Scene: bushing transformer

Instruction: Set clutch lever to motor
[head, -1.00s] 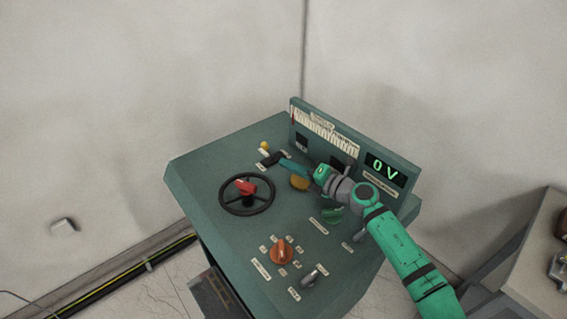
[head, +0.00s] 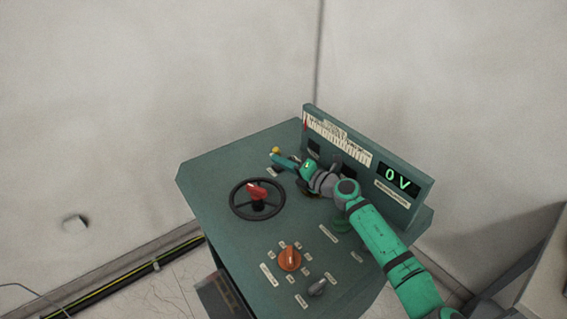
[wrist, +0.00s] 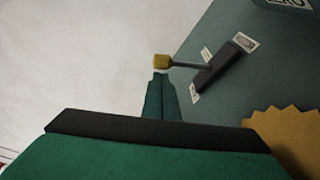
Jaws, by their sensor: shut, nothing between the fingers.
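The clutch lever is a thin rod with a yellow knob (wrist: 162,61), rising from a dark slot plate (wrist: 222,66) with small white labels at its ends. In the head view its yellow knob (head: 275,150) is at the far left part of the console top. My gripper (head: 277,159) is shut and empty, with its fingertips right beside the knob. In the wrist view the fingertips (wrist: 160,80) are just below the knob. I cannot tell whether they touch it. The label text is too small to read, and my gripper covers part of the lever base in the head view.
The green console (head: 220,160) carries a black handwheel (head: 257,199) with a red handle, an orange knob (head: 289,258) and a grey switch (head: 317,287). A yellow scalloped knob (wrist: 285,140) is close by the gripper. A raised back panel shows 0 V (head: 398,180).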

